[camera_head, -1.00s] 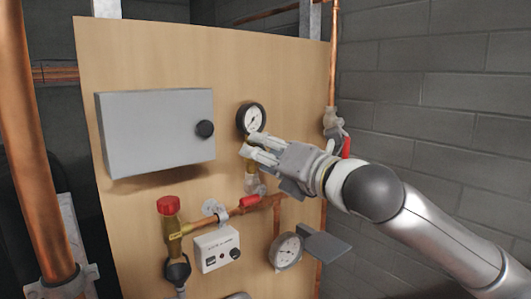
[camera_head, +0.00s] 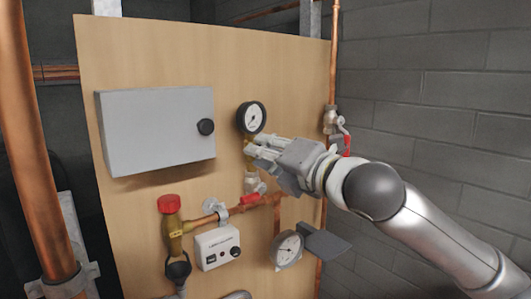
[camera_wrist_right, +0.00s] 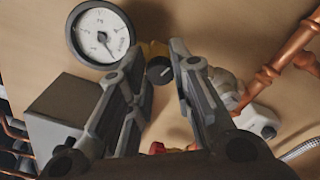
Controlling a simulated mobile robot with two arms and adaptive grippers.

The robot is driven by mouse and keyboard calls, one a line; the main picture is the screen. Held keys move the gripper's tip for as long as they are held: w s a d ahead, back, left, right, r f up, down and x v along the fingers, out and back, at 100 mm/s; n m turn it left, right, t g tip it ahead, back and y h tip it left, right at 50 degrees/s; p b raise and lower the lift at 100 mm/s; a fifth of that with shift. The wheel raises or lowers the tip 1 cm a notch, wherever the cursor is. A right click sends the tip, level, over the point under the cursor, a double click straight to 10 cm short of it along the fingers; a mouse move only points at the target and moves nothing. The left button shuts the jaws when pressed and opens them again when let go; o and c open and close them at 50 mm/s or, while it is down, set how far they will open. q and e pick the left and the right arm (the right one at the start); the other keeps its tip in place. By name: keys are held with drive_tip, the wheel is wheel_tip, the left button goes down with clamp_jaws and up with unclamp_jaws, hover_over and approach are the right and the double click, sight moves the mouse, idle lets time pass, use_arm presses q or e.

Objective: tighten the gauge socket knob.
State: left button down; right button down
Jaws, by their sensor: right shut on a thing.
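The upper round gauge (camera_head: 251,118) has a black rim and white face on the wooden board; it also shows in the right wrist view (camera_wrist_right: 101,34). My right gripper (camera_head: 250,148) reaches in from the right, just below the gauge. In the wrist view its fingers (camera_wrist_right: 158,65) stand on either side of the knob and are shut on it. In the head view the fingers hide the knob. My left gripper is not in view.
A grey box (camera_head: 157,130) with a black knob is left of the gauge. Below are copper pipe (camera_head: 265,203), a red-capped valve (camera_head: 169,204), a white control box (camera_head: 217,248) and a lower gauge (camera_head: 287,250). A red-handled valve (camera_head: 346,146) is close behind my right wrist.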

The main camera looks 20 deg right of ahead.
drive_tip(key=shift+a+f+m, duration=0.1)
drive_tip(key=shift+m, duration=7.85)
drive_tip(key=shift+f+m, duration=0.1)
drive_tip(key=shift+m, duration=7.85)
drive_tip(key=c, duration=1.5)
unclamp_jaws()
drive_tip(key=shift+o, duration=1.2)
drive_tip(key=shift+r, duration=0.1)
